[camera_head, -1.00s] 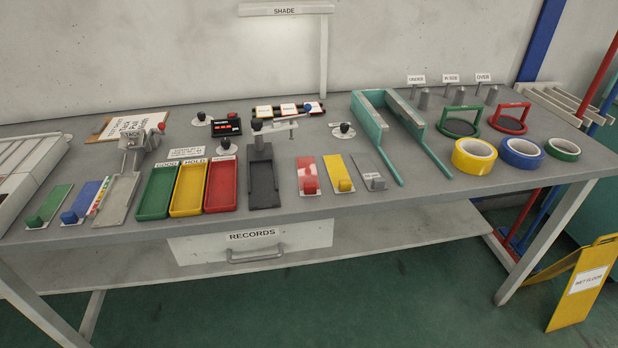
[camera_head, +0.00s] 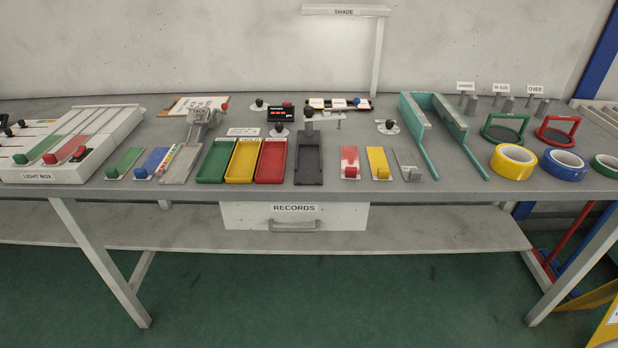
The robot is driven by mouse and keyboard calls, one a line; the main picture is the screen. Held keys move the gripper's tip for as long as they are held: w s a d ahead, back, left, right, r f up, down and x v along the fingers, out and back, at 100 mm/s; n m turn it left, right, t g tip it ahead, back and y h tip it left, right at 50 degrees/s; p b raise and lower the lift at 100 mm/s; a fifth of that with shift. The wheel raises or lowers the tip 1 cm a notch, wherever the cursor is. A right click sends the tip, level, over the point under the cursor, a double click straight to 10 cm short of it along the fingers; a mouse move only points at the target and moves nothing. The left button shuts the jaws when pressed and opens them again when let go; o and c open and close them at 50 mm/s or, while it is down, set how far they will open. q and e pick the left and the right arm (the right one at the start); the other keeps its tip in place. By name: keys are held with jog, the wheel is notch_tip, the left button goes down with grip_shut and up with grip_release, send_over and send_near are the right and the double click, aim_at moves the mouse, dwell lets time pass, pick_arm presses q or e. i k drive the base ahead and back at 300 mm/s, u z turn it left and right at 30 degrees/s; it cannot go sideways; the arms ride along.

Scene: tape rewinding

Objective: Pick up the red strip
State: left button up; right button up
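A red strip (camera_head: 349,155) with a red block at its near end lies on the bench near the front edge, right of the dark grey tray. Another red strip (camera_head: 89,146) with a red block at its near end lies on the light box (camera_head: 28,177) at the far left. I cannot tell from the picture alone which of the two the task names. Neither of my grippers is in view.
A yellow strip (camera_head: 378,158) and a grey strip (camera_head: 405,158) lie right of the nearer red strip. Green (camera_head: 213,163), yellow (camera_head: 242,163) and red (camera_head: 271,163) trays stand left of the dark grey tray (camera_head: 309,170). A teal frame (camera_head: 414,120) and tape rolls (camera_head: 513,160) stand to the right.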

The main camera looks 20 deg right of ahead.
aim_at(350, 168)
jog(key=u, duration=0.75)
jog(key=k, duration=1)
jog(key=u, duration=0.75)
jog(key=i, duration=1.6)
jog(key=z, duration=1.55)
jog(key=i, duration=0.85)
jog(key=z, duration=0.95)
